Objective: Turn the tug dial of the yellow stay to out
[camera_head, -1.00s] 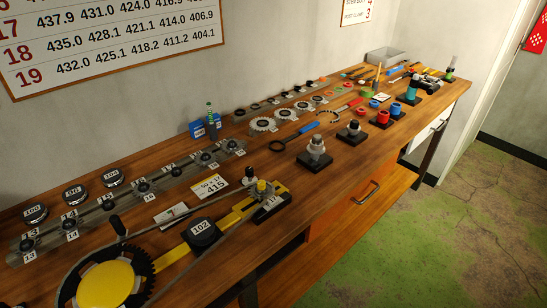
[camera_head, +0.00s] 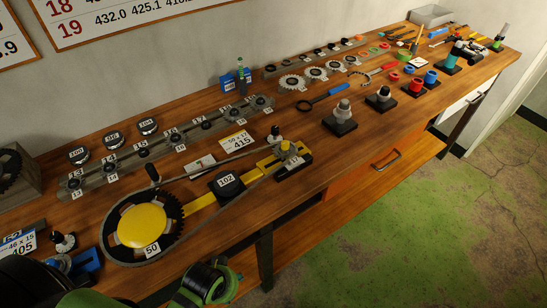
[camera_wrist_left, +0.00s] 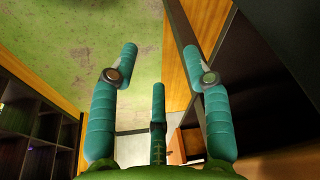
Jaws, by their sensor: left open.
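The yellow stay (camera_head: 201,203) lies on the bench between the yellow disc (camera_head: 142,224) marked 50 and a black end block (camera_head: 294,162). A small yellow knob (camera_head: 285,147) stands on that block; it may be the tug dial, but its setting is too small to read. A black puck (camera_head: 227,184) marked 102 sits midway along the stay. In the left wrist view my left gripper (camera_wrist_left: 159,65) is open and empty, its three teal fingers spread. It shows floor and furniture there, not the stay. My right gripper is not in view.
A chain loops around the toothed disc and runs to the block end. A card (camera_head: 237,141) marked 415 and a grey rail (camera_head: 165,148) with several numbered parts lie behind. Two grey knobs on black bases (camera_head: 340,124) stand right. Part of my green-black arm fills the bottom.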

